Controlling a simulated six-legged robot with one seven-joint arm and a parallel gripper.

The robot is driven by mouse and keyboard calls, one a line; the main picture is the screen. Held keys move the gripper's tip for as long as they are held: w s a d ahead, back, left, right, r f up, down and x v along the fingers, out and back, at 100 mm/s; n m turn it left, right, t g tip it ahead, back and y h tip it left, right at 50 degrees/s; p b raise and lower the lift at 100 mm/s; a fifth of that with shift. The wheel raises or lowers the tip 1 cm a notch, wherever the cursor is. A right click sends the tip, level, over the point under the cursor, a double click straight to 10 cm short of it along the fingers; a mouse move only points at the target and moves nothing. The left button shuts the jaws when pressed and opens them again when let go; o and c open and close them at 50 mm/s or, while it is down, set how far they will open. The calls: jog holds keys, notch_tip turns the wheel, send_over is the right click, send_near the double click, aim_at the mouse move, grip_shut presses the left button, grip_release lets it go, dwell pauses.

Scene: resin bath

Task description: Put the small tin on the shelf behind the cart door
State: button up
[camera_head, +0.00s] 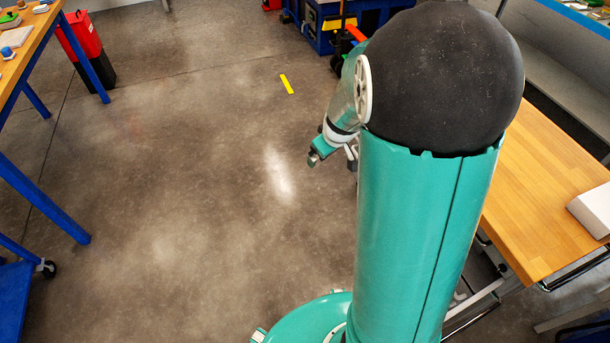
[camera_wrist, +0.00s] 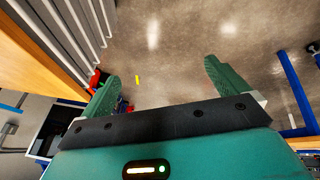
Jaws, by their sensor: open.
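My gripper (camera_wrist: 160,85) is open in the wrist view, with its two green fingers wide apart and only bare floor showing between them. In the head view my arm hides much of the middle and right. I cannot make out the small tin, the shelf or the cart door in either view. A blue cart-like unit (camera_head: 345,25) stands at the top of the head view, partly hidden behind my arm; I cannot tell whether it has a door.
A wooden table (camera_head: 545,190) stands at the right with a pale block (camera_head: 592,210) on it. A blue-legged bench (camera_head: 28,55) with small items is at the upper left, beside a red and black container (camera_head: 85,45). The grey floor (camera_head: 190,170) between is clear.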

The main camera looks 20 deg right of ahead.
jog(key=s+a+r+m+y, duration=0.1)
jog(key=s+a+r, duration=0.2)
jog(key=a+r, duration=0.25)
jog(key=s+a+r+y, duration=0.1)
jog(key=s+a+r, duration=0.3)
jog(key=r, duration=0.2)
jog(key=s+a+r+m, duration=0.1)
jog(key=s+a+r, duration=0.2)
jog(key=s, duration=0.3)
jog(key=s+a+r+m, duration=0.1)
jog(key=s+a+r, duration=0.2)
jog(key=s, duration=0.3)
jog(key=shift+s+a+r+t+h, duration=0.2)
jog(key=shift+s+r+t+h, duration=0.1)
jog(key=shift+s+r+h, duration=0.1)
